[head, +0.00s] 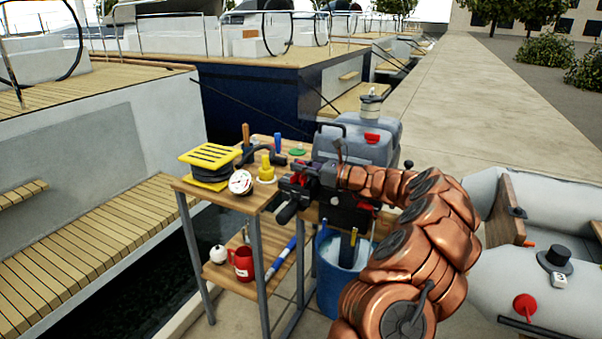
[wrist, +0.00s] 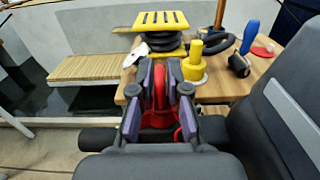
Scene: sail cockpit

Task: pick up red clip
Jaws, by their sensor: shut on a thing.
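My gripper (wrist: 159,76) is shut on the red clip (wrist: 160,90), whose red curved part shows between the two fingers in the wrist view. The fingers and the dark gripper body hide part of it. In the head view my gripper (head: 297,182) is at the right edge of the small wooden table (head: 224,192), with a little red showing at the fingers. I cannot tell whether the clip touches the table.
On the table are a yellow-topped black coil (head: 210,163), a white gauge (head: 241,182) and a yellow fitting (head: 266,169). A grey case (head: 375,150) stands just behind my arm. A red mug (head: 243,263) is on the lower shelf, and a blue bucket (head: 335,285) is below.

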